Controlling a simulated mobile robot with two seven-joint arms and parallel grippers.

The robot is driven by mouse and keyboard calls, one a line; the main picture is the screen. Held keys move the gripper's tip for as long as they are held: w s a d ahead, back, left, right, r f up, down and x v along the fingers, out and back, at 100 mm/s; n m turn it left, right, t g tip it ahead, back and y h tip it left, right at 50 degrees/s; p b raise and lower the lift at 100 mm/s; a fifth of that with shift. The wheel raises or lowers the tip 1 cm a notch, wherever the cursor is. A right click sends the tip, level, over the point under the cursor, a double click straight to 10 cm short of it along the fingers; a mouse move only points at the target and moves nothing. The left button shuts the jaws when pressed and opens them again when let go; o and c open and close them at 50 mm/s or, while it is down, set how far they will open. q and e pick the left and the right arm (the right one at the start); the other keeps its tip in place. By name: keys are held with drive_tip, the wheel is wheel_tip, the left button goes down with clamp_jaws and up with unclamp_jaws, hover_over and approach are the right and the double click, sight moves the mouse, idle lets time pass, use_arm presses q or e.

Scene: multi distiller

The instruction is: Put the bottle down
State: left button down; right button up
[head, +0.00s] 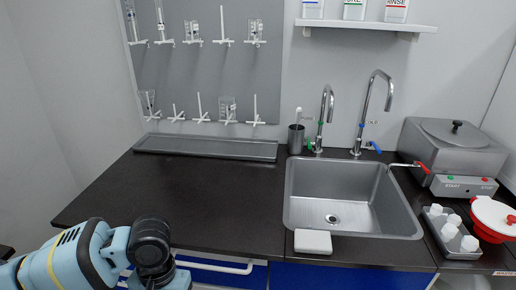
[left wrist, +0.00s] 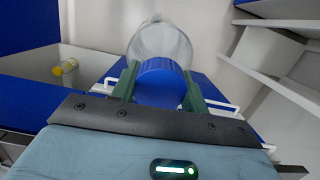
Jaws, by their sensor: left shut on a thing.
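In the left wrist view, my left gripper (left wrist: 160,74) is shut on the blue cap of a clear bottle (left wrist: 160,42), with one green finger on each side of the cap. The clear body reaches away beyond the fingers, and its far end is not clearly seen. What lies under the bottle cannot be told. In the head view, only part of my left arm shows at the lower left; the gripper and bottle are out of that view. My right gripper is in neither view.
The dark counter (head: 190,195) has wide clear room left of the sink (head: 300,195). A white block (head: 313,241) lies at the sink's front edge. A heated bath (head: 455,150) stands at right. An open drawer (left wrist: 30,85) holds a yellow-capped item (left wrist: 66,67).

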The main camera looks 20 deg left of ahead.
use_arm(q)
drive_tip(key=w+d+r+m, duration=0.3)
drive_tip(key=d, duration=0.5)
wheel_tip(320, 180, up, 12)
drive_tip(key=w+t+p, duration=0.1)
drive_tip(key=p, duration=0.4)
drive_tip(key=shift+w+d+f+t, duration=0.15)
drive_tip(key=shift+d+f+t, duration=0.1)
drive_tip(key=shift+t, duration=0.15)
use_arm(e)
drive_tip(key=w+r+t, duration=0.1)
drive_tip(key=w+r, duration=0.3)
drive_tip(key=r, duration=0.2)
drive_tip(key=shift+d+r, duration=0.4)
use_arm(q)
drive_tip(key=shift+a, duration=0.1)
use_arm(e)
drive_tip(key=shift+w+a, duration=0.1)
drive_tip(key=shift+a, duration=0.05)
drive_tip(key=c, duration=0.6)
use_arm(q)
drive_tip(key=shift+a, duration=0.1)
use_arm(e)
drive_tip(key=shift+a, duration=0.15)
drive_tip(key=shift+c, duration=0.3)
